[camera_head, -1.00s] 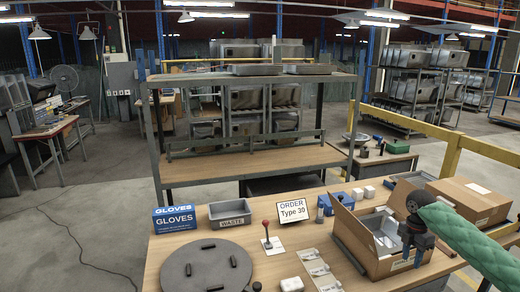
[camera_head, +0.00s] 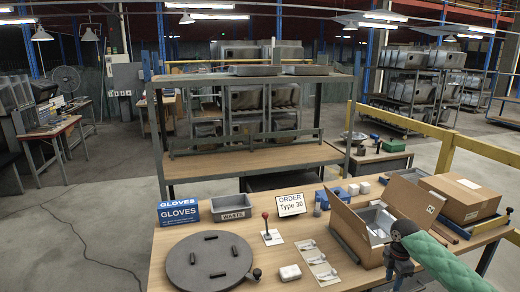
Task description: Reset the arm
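My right arm comes in from the lower right in a green quilted sleeve. My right gripper (camera_head: 397,268) hangs at the front edge of the wooden table (camera_head: 150,268), in front of the open cardboard box (camera_head: 372,243). Its fingers are small and dark, and I cannot tell whether they are open or shut. Nothing can be made out in it. My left arm and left gripper are not in view.
On the table are a round dark turntable (camera_head: 209,277), a red-knobbed lever (camera_head: 266,226), a waste bin (camera_head: 231,208), a gloves box (camera_head: 178,212) and an order sign (camera_head: 291,205). A closed carton (camera_head: 465,198) stands at the right. A yellow rail (camera_head: 400,126) runs behind.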

